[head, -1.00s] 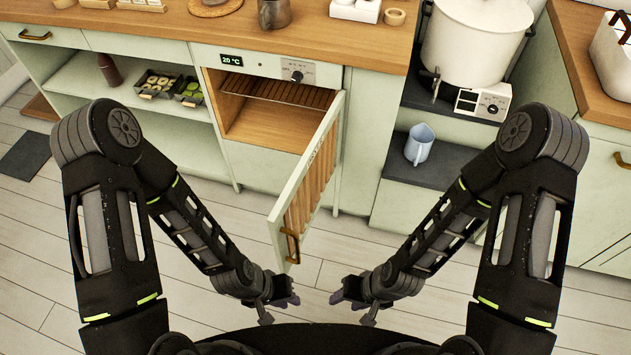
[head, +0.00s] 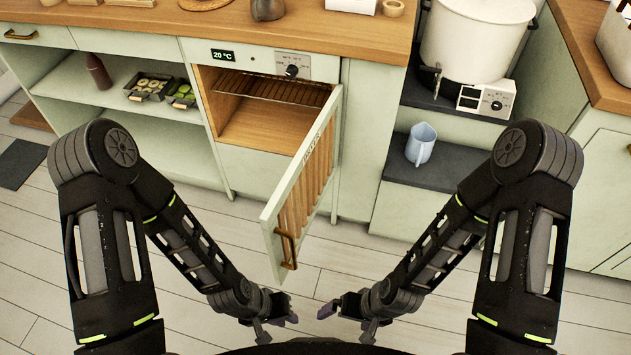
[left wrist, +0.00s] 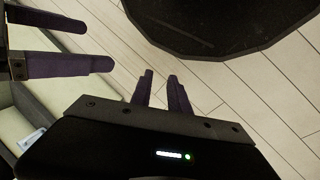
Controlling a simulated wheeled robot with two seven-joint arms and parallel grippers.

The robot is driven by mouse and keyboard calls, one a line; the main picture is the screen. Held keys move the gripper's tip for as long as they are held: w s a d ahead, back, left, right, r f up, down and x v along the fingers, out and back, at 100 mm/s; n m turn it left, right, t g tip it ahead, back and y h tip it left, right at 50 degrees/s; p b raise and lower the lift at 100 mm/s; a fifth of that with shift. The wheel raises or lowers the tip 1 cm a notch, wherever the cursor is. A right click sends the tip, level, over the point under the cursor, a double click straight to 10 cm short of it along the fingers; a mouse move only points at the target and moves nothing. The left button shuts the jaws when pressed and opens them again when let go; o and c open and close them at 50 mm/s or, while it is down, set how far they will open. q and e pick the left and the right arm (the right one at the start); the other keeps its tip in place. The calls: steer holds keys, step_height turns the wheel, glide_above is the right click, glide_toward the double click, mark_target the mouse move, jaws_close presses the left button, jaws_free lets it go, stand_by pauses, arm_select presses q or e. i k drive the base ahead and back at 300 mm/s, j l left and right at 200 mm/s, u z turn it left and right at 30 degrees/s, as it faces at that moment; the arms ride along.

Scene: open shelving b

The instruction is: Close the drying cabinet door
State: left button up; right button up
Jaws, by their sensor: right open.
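The drying cabinet (head: 250,62) is set under the counter, with a temperature display and a dial on its front. Its pale green door (head: 318,165) stands wide open, hinged at the right and jutting out toward me.
An open shelf with trays (head: 165,90) and a dark bottle (head: 98,70) is left of the cabinet. A blue jug (head: 421,145) stands on a low dark shelf at right, below a large pot (head: 475,40). The floor (head: 230,230) around the door is clear.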

mark_target(316, 162)
steer(key=l, duration=1.35)
steer(key=k+u, duration=0.05)
